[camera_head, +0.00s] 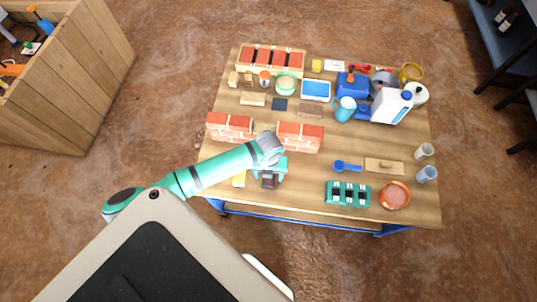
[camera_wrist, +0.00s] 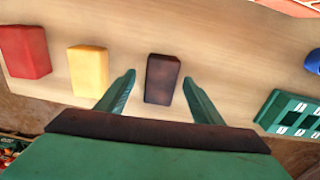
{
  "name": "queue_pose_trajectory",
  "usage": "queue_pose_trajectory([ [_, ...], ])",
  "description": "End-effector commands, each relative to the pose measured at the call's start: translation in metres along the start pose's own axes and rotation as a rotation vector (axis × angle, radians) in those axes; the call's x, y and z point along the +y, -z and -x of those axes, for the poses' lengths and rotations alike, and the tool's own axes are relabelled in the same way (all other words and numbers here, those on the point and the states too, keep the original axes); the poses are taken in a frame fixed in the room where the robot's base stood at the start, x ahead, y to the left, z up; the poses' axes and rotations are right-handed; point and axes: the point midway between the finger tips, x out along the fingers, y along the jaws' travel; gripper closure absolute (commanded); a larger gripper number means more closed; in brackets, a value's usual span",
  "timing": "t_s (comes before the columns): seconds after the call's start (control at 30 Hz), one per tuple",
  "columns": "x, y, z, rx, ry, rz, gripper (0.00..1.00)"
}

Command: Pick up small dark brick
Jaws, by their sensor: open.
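The small dark brick (camera_wrist: 162,79) is a dark brown block standing on the wooden table in the middle of the wrist view. My gripper (camera_wrist: 158,77) is open and empty, with its two green fingers to the left and right of the brick in the picture. There is a gap on both sides, and I cannot tell how far the tips are above or short of it. In the head view my gripper (camera_head: 268,172) is over the table's front edge area, and the dark brick (camera_head: 268,183) shows at it, partly hidden.
A yellow block (camera_wrist: 89,70) and a red block (camera_wrist: 26,51) stand left of the brick. A green slotted tray (camera_head: 347,194) lies to the right. Two brick wall pieces (camera_head: 229,127) (camera_head: 300,137) stand behind my gripper. The table's front edge is close.

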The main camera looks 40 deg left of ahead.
Motion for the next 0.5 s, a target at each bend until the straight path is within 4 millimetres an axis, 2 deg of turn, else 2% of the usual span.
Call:
queue_pose_trajectory([
  [0.1, -0.0006, 0.0004, -0.0084, 0.000, 0.002, 0.000, 0.39],
  [0.33, -0.0002, 0.0001, -0.0097, 0.000, 0.001, 0.000, 0.39],
  [0.37, -0.0002, 0.0001, -0.0096, 0.000, 0.001, 0.000, 0.41],
  [0.5, -0.0002, 0.0001, -0.0095, 0.000, 0.001, 0.000, 0.75],
])
